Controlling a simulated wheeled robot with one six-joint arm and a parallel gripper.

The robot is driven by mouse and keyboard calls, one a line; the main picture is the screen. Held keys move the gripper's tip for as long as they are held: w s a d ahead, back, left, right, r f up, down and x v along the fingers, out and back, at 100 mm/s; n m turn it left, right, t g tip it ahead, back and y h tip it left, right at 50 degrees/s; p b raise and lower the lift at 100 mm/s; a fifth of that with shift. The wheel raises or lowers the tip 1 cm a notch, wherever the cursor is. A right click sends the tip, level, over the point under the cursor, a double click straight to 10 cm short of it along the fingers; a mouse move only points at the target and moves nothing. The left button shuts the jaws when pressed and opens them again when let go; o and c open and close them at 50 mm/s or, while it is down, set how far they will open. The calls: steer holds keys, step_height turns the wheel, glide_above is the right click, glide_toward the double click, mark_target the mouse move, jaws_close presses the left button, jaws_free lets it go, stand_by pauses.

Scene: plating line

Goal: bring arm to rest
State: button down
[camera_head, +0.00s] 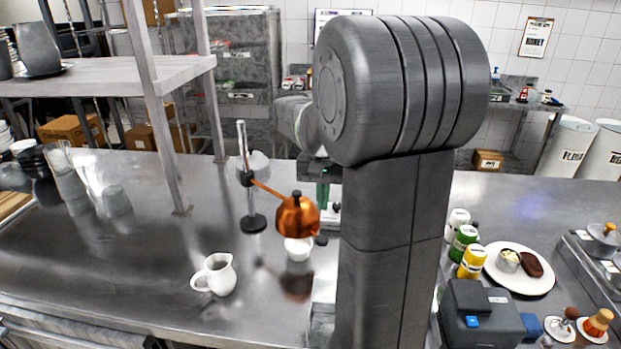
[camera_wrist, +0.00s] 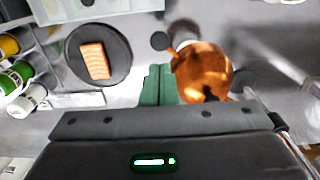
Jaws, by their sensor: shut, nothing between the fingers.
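My gripper (camera_head: 322,196) is partly hidden behind my own arm in the head view. Its green fingers show in the wrist view (camera_wrist: 158,85), closed together with nothing between them. My arm stands upright in the middle of the head view and hides part of the counter.
A white cup (camera_head: 298,249) sits below the pot, and a white jug (camera_head: 214,275) is front left. Bottles (camera_head: 469,262) and a plate (camera_head: 518,281) are right of my arm. A dark plate (camera_wrist: 124,47) holds salmon (camera_wrist: 95,61). The left counter front is largely clear.

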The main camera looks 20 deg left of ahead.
mark_target(322, 239)
steer(key=shift+f, duration=0.1)
step_height(322, 239, down, 9)
steer(key=b, duration=0.8)
steer(key=shift+r, duration=0.3)
step_height(322, 239, up, 10)
steer(key=p, duration=0.6)
stand_by(1.3)
steer(key=shift+d+r, duration=0.1)
steer(key=shift+r, duration=0.05)
stand_by(0.3)
